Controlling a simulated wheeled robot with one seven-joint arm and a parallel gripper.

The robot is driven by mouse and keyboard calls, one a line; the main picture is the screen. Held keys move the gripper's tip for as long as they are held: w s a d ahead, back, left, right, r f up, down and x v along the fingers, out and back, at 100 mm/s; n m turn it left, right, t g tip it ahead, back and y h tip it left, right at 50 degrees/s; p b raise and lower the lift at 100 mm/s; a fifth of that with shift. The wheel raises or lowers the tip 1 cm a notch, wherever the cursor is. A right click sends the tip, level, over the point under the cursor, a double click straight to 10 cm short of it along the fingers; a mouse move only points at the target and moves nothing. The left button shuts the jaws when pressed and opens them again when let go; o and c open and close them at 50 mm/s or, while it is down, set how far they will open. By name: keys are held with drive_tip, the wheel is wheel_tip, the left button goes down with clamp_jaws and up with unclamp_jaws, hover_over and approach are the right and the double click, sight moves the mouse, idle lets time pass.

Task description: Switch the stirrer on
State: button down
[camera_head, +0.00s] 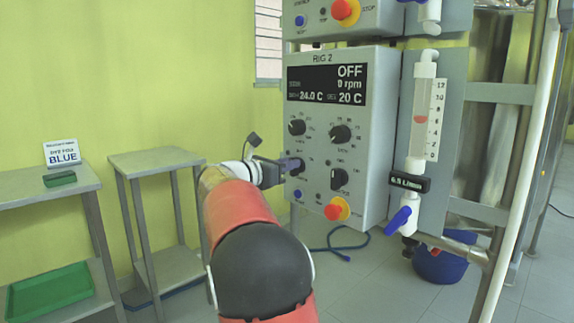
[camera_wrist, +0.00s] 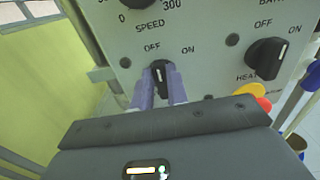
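The grey RIG 2 panel (camera_head: 342,190) has a black display (camera_head: 327,85) reading OFF, 0 rpm, 24.0 C and 20 C. A dark knob (camera_wrist: 160,73) sits below the SPEED dial, between the marks OFF and ON. Its white pointer line is up, nearer OFF. The name under this knob is hidden by my gripper. My gripper (camera_wrist: 160,86) reaches the panel from the left in the head view, its two fingers on either side of the knob. They look shut on it, with no clear gap.
A second OFF/ON knob, the heater's (camera_wrist: 266,58), is to the right. A red-and-yellow stop button (camera_head: 337,209) and a blue button (camera_head: 297,194) are below. A flow meter with a blue valve (camera_head: 398,221) stands right. Side tables (camera_head: 157,160) are left.

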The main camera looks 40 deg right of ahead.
drive_tip(key=shift+m, duration=0.3)
drive_tip(key=m+b, duration=0.2)
drive_tip(key=m, duration=0.1)
drive_tip(key=m+b, duration=0.3)
drive_tip(key=m, duration=0.1)
drive_tip(key=s+m+b, duration=0.1)
drive_tip(key=m+b, duration=0.2)
drive_tip(key=m, duration=0.1)
drive_tip(key=shift+f, duration=0.4)
drive_tip(key=shift+m, duration=0.3)
drive_tip(key=c, duration=1.4)
unclamp_jaws()
drive_tip(key=a, duration=0.7)
drive_tip(key=shift+s+a+b, duration=0.35)
drive_tip(key=shift+a, duration=0.05)
